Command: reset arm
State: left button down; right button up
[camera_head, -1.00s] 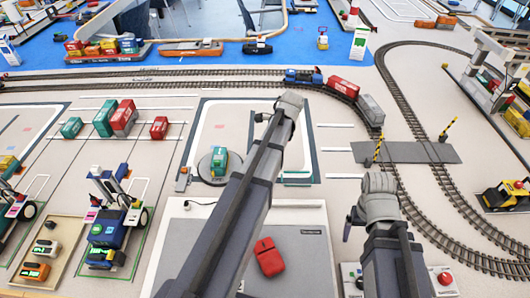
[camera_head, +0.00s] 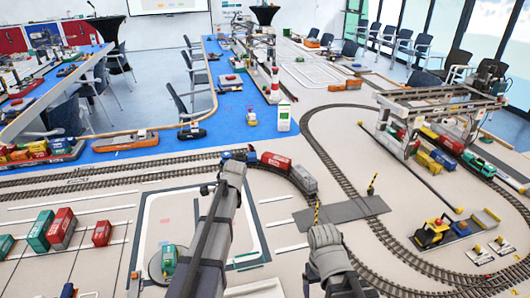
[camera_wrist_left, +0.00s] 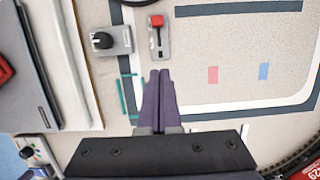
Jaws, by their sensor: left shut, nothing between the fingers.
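My left arm rises from the bottom middle of the head view, its wrist over the white-outlined track mat. Its gripper (camera_wrist_left: 159,76) shows in the left wrist view with both dark fingers together and nothing between them. The fingers are above the light table surface, near a small red-topped switch (camera_wrist_left: 157,22) and a black knob on a grey plate (camera_wrist_left: 102,41). My right arm stands at the lower middle of the head view. Its wrist shows, but its fingertips (camera_head: 306,284) are not clear.
A red wagon (camera_head: 276,160) and a grey wagon (camera_head: 303,178) stand on the curved track. A crossing plate (camera_head: 345,210) lies right of my arms. A gantry crane (camera_head: 440,100) stands at the right. Red containers (camera_head: 102,233) are at the left. A yellow vehicle (camera_head: 434,233) stands at lower right.

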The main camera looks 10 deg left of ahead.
pick_arm(q)
jog(key=s+d+n+t+h, duration=0.1)
jog(key=s+d+n, duration=0.8)
jog(key=s+d, duration=0.9)
jog(key=d, duration=0.4)
jog(key=shift+f, duration=0.25)
dwell(1.4)
